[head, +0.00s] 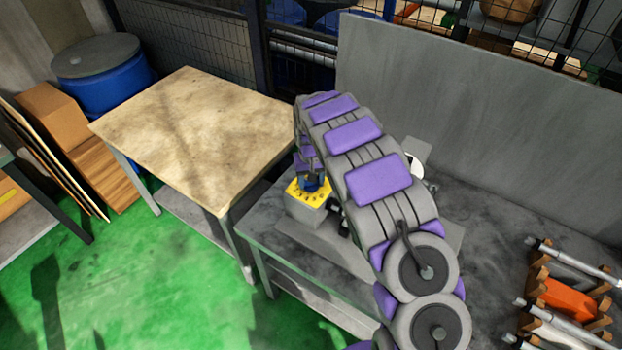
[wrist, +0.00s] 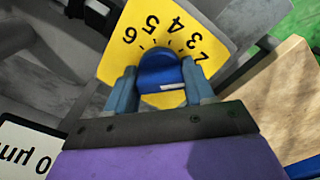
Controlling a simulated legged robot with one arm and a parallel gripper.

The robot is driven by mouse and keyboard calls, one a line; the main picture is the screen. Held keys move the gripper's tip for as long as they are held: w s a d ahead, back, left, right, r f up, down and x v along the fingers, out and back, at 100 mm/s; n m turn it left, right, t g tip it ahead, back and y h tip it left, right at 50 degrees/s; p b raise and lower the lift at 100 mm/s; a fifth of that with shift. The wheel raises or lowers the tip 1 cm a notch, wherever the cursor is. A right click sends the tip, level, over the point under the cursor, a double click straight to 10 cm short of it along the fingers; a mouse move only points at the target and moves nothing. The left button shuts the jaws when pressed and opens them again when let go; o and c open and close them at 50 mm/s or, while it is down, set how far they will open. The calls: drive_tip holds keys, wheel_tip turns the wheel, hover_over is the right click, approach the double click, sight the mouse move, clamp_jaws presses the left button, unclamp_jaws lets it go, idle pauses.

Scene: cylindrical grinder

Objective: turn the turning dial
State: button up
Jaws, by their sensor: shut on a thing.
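The turning dial is a blue knob (wrist: 160,72) on a yellow plate (wrist: 190,18) with black numbers, 2 to 6 readable, in the wrist view. My gripper (wrist: 160,85) has one blue-grey finger on each side of the knob and is shut on it. The lower part of the plate is hidden by my gripper. In the head view the yellow plate (head: 308,196) tops a grey machine on the metal table, with the blue knob (head: 311,183) above it. My gripper (head: 310,172) comes down on the knob from above, partly hidden by my arm.
A wooden-topped table (head: 190,130) stands to the left, close to the machine's grey table (head: 265,225). A grey panel (head: 480,120) rises behind. A rack with metal rods and an orange block (head: 570,298) is at the right. Green floor is open at the lower left.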

drive_tip(key=o, duration=1)
drive_tip(key=shift+a, duration=0.1)
wheel_tip(320, 180, up, 17)
drive_tip(key=p, duration=0.1)
drive_tip(key=shift+p, duration=0.4)
